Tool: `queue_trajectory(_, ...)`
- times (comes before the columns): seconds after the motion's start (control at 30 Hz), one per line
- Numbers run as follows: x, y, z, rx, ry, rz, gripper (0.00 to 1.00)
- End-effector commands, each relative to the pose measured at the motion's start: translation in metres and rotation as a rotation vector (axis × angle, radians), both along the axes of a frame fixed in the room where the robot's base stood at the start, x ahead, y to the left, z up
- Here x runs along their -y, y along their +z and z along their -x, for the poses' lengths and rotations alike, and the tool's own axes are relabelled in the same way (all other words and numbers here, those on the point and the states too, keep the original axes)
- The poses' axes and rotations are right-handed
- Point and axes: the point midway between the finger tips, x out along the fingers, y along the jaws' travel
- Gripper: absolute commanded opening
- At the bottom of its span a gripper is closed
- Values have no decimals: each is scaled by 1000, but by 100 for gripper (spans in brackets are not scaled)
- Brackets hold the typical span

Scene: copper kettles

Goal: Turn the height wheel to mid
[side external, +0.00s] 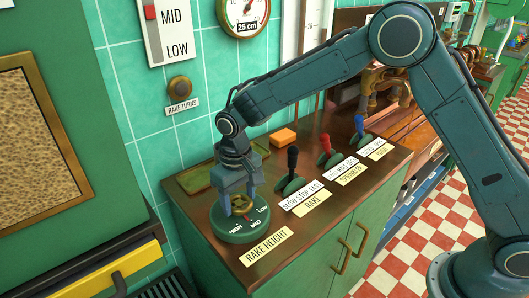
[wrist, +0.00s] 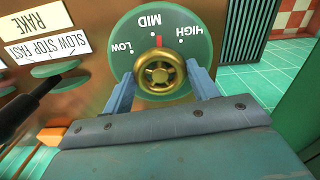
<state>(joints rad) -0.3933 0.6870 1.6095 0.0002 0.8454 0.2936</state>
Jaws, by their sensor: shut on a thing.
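The height wheel is a small brass handwheel (wrist: 160,70) on a round green dial (wrist: 190,62) marked LOW, MID and HIGH. In the side view the wheel (side external: 241,204) sits at the front left of the copper-topped cabinet, behind the RAKE HEIGHT label (side external: 266,246). My gripper (wrist: 161,84) points down over it, with its blue fingers on either side of the wheel, shut on it. In the wrist view a red pointer mark (wrist: 158,40) stands close to MID, slightly toward the HIGH side. In the side view my gripper (side external: 239,203) partly covers the wheel.
Black, red and blue levers (side external: 292,165) stand to the right on the same top, with an orange block (side external: 283,137) behind. A wall scale (side external: 167,35) shows a red marker (side external: 150,12) left of MID. A dial gauge (side external: 244,12) hangs beside it.

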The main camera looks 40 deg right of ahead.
Motion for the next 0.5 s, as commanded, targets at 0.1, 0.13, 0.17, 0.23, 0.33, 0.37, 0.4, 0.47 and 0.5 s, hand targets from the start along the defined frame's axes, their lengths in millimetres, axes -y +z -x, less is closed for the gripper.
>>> queue_trajectory(0.1,0,1,0,1,75,-1,36)
queue_trajectory(0.13,0,1,0,1,92,-1,36)
queue_trajectory(0.17,0,1,0,1,106,-1,36)
queue_trajectory(0.23,0,1,0,1,134,-1,36)
queue_trajectory(0.33,0,1,0,2,163,-1,36)
queue_trajectory(0.37,0,1,0,2,169,-1,36)
queue_trajectory(0.4,0,1,0,2,176,-1,36)
queue_trajectory(0.47,0,1,0,2,182,-1,36)
queue_trajectory(0.5,0,1,0,2,184,-1,36)
